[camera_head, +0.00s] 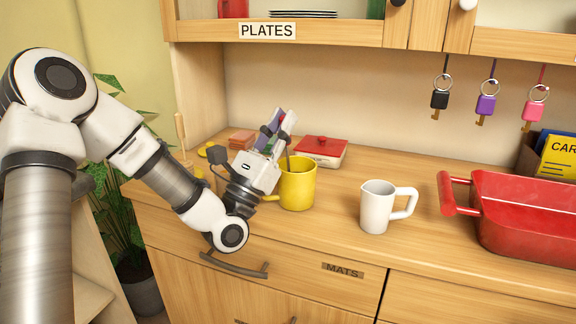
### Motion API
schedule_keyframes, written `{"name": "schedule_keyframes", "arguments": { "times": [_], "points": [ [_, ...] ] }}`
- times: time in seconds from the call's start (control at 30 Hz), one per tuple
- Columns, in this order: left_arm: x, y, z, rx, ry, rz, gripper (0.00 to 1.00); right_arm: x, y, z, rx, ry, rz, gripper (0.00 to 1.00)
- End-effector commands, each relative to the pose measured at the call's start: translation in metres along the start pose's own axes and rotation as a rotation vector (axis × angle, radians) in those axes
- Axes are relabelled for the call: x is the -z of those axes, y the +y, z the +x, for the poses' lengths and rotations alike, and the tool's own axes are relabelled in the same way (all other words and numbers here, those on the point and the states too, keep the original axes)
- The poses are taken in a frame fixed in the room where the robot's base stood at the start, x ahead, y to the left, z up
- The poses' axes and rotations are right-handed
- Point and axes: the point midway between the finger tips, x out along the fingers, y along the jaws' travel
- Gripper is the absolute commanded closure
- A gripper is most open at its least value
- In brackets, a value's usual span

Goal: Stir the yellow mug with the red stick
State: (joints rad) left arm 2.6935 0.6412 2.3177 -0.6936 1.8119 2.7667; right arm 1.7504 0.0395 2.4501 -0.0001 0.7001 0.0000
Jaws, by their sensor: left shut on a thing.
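The yellow mug (298,188) stands upright on the wooden counter, left of the white pitcher. My left gripper (276,132) is just behind and left of the mug's rim, its fingers pointing up. It is shut on a thin stick, mostly hidden by the fingers. A small reddish patch shows between the fingertips, and a thin dark length (288,160) reaches down at the mug's opening. The stick's lower end and the inside of the mug are hidden. My right gripper is not in view.
A white pitcher (378,207) stands right of the mug, and a red basin (530,215) is at the far right. A red-lidded box (320,150) sits behind the mug. Keys (440,98) hang under the cabinet. The counter between mug and pitcher is clear.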

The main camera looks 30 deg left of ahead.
Motion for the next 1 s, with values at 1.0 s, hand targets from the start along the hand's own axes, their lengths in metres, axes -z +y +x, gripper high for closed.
{"name": "schedule_keyframes", "arguments": {
  "times": [1.0],
  "points": [
    [-0.029,-0.011,0.034,0.001,-0.001,0.001,1.00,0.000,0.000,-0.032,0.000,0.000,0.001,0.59]
  ]
}}
